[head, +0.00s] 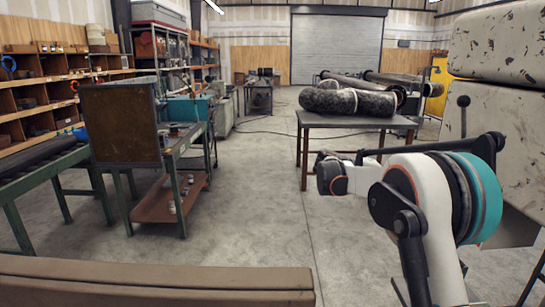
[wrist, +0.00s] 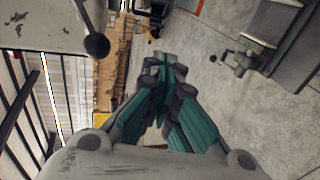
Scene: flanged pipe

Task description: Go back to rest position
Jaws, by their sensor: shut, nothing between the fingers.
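My gripper (wrist: 165,72) shows in the wrist view with its teal fingers brought together at the tips. Nothing is held between them, and the tips are in the air with no object touching them. In the head view my arm is folded at the right, and I cannot make out the fingers there. A dark, mottled curved pipe (head: 347,102) lies on a dark-topped table (head: 315,121) beyond my arm in the head view.
A large chipped white machine (head: 495,105) stands close on the right; its black knob (wrist: 96,46) is near my gripper in the wrist view. A green workbench (head: 187,143) and roller conveyor (head: 38,158) stand left. The middle floor (head: 255,190) is clear.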

